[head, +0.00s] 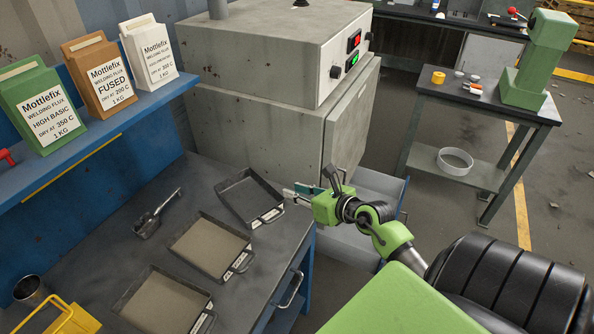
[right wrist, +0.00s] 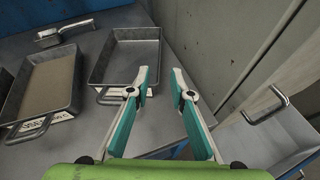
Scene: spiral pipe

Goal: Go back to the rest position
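My right gripper (head: 291,194) reaches in from the lower right, over the right edge of the grey workbench (head: 120,222). In the right wrist view its two teal-padded fingers (right wrist: 161,80) stand apart with nothing between them. The empty dark tray (head: 240,190) lies just left of the fingertips; it also shows in the right wrist view (right wrist: 124,60), partly behind the left finger. I cannot tell the exact gap between finger and tray. My left gripper is not in view.
Two powder-filled trays (head: 205,247) (head: 165,300) and a metal scoop (head: 155,215) lie on the bench. Several flux packs (head: 105,78) stand on the blue shelf (head: 105,127). A grey oven (head: 270,75) rises behind the gripper. A side table (head: 475,105) stands right, with open floor beyond.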

